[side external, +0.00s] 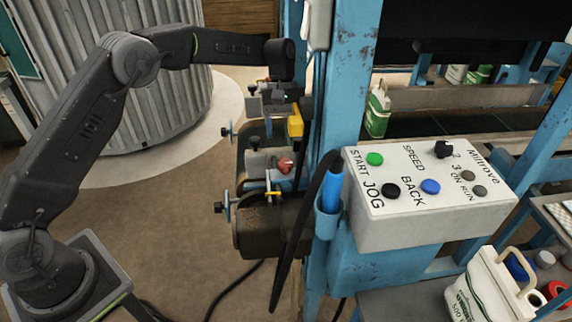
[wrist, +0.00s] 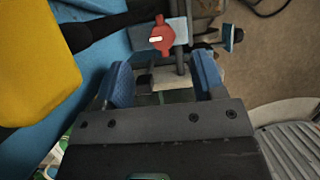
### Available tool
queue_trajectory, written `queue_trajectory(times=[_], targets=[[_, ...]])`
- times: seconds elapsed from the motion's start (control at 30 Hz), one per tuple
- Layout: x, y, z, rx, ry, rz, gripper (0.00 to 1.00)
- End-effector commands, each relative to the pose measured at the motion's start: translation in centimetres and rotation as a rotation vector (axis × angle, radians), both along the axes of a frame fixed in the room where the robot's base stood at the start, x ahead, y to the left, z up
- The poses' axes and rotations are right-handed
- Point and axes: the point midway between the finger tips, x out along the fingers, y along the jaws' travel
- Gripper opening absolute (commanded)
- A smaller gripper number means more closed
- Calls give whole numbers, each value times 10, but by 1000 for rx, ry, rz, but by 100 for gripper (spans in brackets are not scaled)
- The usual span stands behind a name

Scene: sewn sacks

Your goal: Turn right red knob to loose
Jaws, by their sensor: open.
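A red knob (wrist: 162,37) with a white pointer mark sits on a blue-grey plate in the wrist view, beyond my fingertips. The pointer lies roughly level across that picture. A red knob (side external: 285,164) also shows in the side view, on the nearer of two similar units beside the blue post. My gripper (wrist: 163,82) is open, its two blue finger pads apart, with nothing held between them. The red knob is ahead of the gap and not touched. In the side view my fingertips are hard to make out among the back unit's parts.
A yellow block (wrist: 35,62) fills the left of the wrist view, close to my left finger; it also shows in the side view (side external: 295,125). A blue post (side external: 345,75) and a control box (side external: 430,200) stand right of the units. Open floor lies left.

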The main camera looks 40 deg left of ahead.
Motion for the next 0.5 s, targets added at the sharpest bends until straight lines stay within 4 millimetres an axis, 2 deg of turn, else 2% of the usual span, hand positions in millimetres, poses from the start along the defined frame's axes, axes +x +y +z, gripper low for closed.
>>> queue_trajectory(times=[0.1, 0.3, 0.5], targets=[[-8, -8, -24, 0, 4, -1, 63], [-18, -18, -59, 0, 2, -2, 63], [-24, -24, -81, 0, 0, -2, 63]])
